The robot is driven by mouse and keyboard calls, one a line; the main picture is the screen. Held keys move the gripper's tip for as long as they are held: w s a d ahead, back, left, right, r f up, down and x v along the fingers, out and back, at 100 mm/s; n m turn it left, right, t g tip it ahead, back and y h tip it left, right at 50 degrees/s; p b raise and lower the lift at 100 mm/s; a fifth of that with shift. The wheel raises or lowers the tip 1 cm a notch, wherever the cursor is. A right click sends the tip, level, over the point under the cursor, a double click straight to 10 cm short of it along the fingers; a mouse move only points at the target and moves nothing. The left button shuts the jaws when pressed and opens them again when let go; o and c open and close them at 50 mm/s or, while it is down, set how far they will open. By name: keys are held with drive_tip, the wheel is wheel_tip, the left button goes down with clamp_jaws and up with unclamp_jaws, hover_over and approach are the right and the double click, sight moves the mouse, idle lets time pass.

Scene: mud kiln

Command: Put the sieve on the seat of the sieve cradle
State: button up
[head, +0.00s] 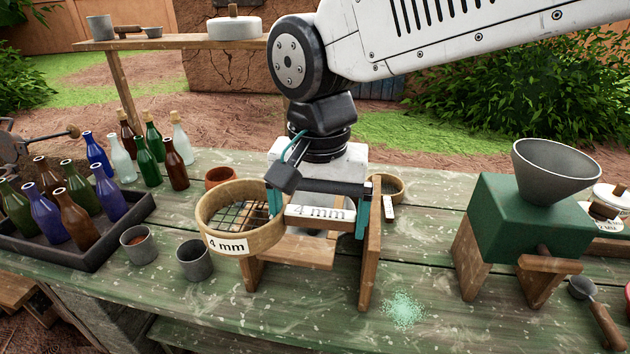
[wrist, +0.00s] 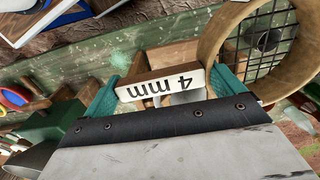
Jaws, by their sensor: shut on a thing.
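The sieve (head: 211,226) is a round wooden hoop with a dark wire mesh and a "4 mm" label. My gripper (head: 318,214) is shut on its block handle, also marked "4 mm", with a teal finger at each end. In the wrist view the handle (wrist: 160,84) lies between the fingers and the hoop (wrist: 214,50) is at upper right. The wooden sieve cradle (head: 369,262) stands on the table below my gripper. The hoop overlaps the cradle's left side in the head view. My gripper and the sieve hide much of the cradle, including most of its seat; contact between them is unclear.
Two grey cups (head: 194,262) stand left of the cradle, near a bottle tray (head: 110,252). A terracotta pot (head: 222,174) and a smaller sieve (head: 398,184) are behind. A green mill (head: 500,225) stands right. Pale green grains (head: 403,309) lie on otherwise clear tabletop.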

drive_tip(key=w+d+f, duration=0.5)
drive_tip(key=w+d, duration=0.5)
drive_tip(key=w, duration=0.3)
drive_tip(key=shift+f, duration=0.15)
drive_tip(key=o, duration=0.7)
wheel_tip(320, 180, up, 12)
drive_tip(key=shift+r, duration=0.15)
drive_tip(key=s+d+f, duration=0.2)
drive_tip(key=s+d, duration=0.3)
drive_tip(key=s, duration=0.2)
drive_tip(key=s+d+f+n+t, duration=0.1)
drive_tip(key=s+d+f, duration=0.2)
drive_tip(key=s+d, duration=0.2)
drive_tip(key=s+d+f+n, duration=0.1)
drive_tip(key=s+d+f, duration=0.2)
drive_tip(key=s+d, duration=0.3)
drive_tip(key=shift+s, duration=2)
